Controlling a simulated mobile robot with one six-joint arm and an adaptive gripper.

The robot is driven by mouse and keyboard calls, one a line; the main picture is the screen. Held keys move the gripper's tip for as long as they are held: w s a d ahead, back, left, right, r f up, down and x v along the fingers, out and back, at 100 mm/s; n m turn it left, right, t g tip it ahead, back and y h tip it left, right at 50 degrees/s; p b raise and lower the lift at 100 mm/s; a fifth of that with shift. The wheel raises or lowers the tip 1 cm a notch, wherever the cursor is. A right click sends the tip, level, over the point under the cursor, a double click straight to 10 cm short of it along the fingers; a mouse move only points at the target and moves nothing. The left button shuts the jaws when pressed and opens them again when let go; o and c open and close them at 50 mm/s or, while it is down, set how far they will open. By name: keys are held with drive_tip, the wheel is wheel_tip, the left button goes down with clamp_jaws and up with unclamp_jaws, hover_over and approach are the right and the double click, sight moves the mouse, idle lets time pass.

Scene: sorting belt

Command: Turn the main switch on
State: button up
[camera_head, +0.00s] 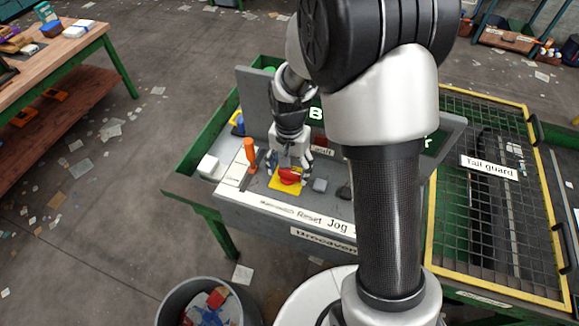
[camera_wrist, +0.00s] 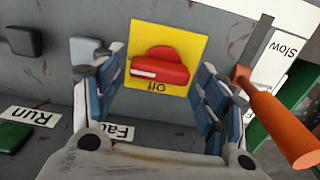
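The main switch is a red knob (camera_head: 289,175) on a yellow plate on the grey control panel. In the wrist view the red knob (camera_wrist: 160,66) lies across the yellow plate (camera_wrist: 143,32), with the word Off printed below it. My gripper (camera_head: 289,160) is over the switch, pointing down. In the wrist view my gripper (camera_wrist: 156,88) is open, with one finger on each side of the knob. I see gaps between the knob and both fingers. Whether the fingertips are down at knob height is hard to tell.
An orange-handled lever (camera_wrist: 282,118) stands close to my right finger in the wrist view; it also shows in the head view (camera_head: 250,152). A grey button (camera_wrist: 24,40) and a green Run button (camera_wrist: 13,137) are nearby. A yellow-framed tail guard (camera_head: 490,200) is at right.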

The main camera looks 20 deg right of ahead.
sight(289, 171)
drive_tip(key=shift+o, duration=0.5)
drive_tip(key=shift+r, duration=0.1)
drive_tip(key=shift+r, duration=0.35)
wheel_tip(289, 171, up, 11)
drive_tip(key=shift+r, duration=0.1)
